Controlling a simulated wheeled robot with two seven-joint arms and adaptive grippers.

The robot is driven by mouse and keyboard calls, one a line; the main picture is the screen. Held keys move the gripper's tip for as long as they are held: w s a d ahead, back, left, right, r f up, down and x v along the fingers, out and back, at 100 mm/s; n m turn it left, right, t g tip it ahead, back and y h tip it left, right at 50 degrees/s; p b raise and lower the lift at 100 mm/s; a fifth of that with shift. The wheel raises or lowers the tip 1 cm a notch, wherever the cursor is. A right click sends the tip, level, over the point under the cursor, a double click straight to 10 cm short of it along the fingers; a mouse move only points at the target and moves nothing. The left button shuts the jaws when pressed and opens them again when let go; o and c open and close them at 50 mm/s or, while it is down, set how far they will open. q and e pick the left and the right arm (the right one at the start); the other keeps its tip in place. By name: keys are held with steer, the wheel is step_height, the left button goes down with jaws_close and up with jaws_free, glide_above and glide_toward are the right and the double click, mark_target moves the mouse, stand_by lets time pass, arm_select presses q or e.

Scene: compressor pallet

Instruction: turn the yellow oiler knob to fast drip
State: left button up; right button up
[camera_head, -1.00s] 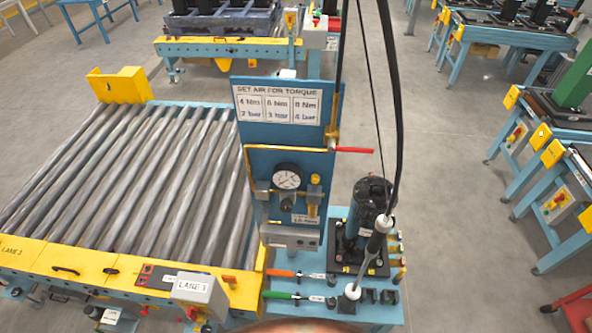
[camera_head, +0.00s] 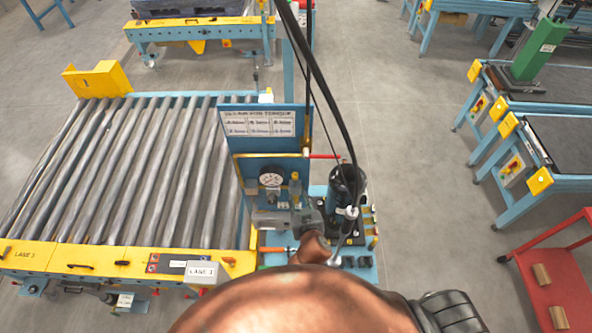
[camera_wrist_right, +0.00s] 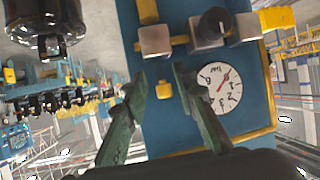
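The blue air panel (camera_head: 268,145) stands upright at the roller lane's right end, with a white round gauge (camera_head: 271,180). Right of the gauge is a yellow oiler part (camera_head: 295,190). My right gripper (camera_head: 303,215) is low in front of the panel and hides part of it. In the wrist view my right gripper (camera_wrist_right: 162,72) is open, with its two dark green fingers apart. A small yellow knob (camera_wrist_right: 165,89) shows in the gap between them, beside the gauge (camera_wrist_right: 222,90). I cannot tell whether a finger touches it. My left gripper is not in view.
A black cylindrical tool (camera_head: 345,185) with hanging cables stands close right of the panel. A black regulator knob (camera_wrist_right: 213,25) and metal fittings (camera_wrist_right: 155,40) are near the fingers. The roller lane (camera_head: 125,170) is left. A red cart (camera_head: 560,285) is at right; floor between is clear.

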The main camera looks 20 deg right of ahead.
mark_target(296, 178)
step_height(296, 178, up, 5)
arm_select(q)
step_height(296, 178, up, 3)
steer(key=shift+p, duration=1.15)
arm_select(e)
steer(key=shift+m+t, duration=0.3)
steer(key=shift+m, duration=0.1)
steer(key=x, duration=0.7)
steer(key=shift+w+d+f, duration=0.1)
steer(key=shift+w+d, duration=0.05)
steer(key=shift+w, duration=0.25)
steer(key=shift+c, duration=0.2)
jaws_close()
